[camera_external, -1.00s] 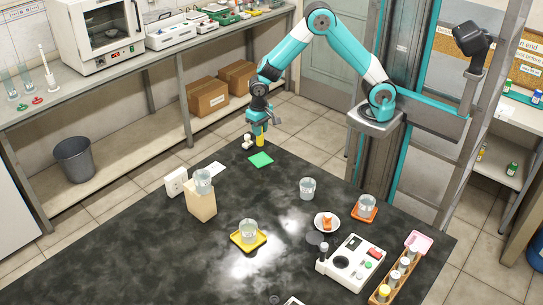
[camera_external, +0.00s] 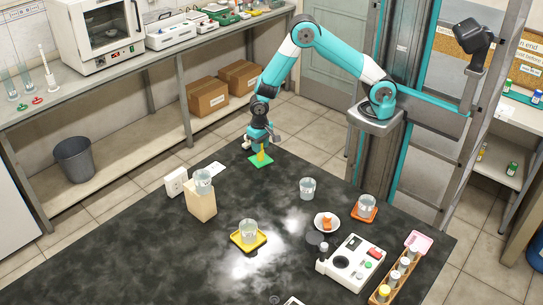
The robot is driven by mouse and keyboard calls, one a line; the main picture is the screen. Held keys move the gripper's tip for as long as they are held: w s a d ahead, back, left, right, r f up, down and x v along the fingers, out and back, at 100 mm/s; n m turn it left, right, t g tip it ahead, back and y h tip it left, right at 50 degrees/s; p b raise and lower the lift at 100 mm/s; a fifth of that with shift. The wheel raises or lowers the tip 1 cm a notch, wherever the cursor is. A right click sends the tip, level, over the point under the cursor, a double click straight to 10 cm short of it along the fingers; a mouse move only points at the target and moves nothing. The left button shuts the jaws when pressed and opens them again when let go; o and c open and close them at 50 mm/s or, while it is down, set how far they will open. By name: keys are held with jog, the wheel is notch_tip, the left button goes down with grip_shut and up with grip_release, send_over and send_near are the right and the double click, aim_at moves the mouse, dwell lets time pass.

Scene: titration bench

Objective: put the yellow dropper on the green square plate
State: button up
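The yellow dropper (camera_external: 261,155) is upright over the green square plate (camera_external: 254,162) near the far left edge of the black table. My gripper (camera_external: 260,146) points down and is shut on the upper part of the dropper. The dropper's lower end is at the plate; whether it touches it or hangs just above is too small to tell. The fingers are small and partly hidden.
A white plug-like item (camera_external: 247,142) is at the table edge left of my gripper. A beige block with a beaker (camera_external: 203,181) on it stands nearer. A glass beaker (camera_external: 307,189) is to the right. The table around the green plate is mostly clear.

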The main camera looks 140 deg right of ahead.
jog(key=shift+o, duration=0.6)
jog(key=shift+r, duration=0.15)
notch_tip(320, 180, up, 12)
jog(key=b, duration=0.2)
jog(key=w+a+r+n, duration=0.2)
jog(key=a+n, duration=0.1)
jog(key=a, duration=0.4)
jog(key=w+a+r+n+t+y, duration=0.1)
jog(key=a+r+n, duration=0.15)
jog(key=a, duration=0.45)
jog(key=w+a+r+n, duration=0.2)
jog(key=a+n, duration=0.2)
jog(key=a, duration=0.2)
jog(key=s+a+r+n+y, duration=0.1)
jog(key=s+a+r+n, duration=0.1)
jog(key=s+a+n, duration=0.6)
jog(key=s+a+r+n+g+y, duration=0.1)
jog(key=s+a+n, duration=0.6)
jog(key=a, duration=1)
jog(key=s+r+y, duration=0.1)
jog(key=s+r, duration=0.1)
jog(key=s, duration=0.1)
jog(key=shift+a+n, duration=0.3)
jog(key=shift+n, duration=0.05)
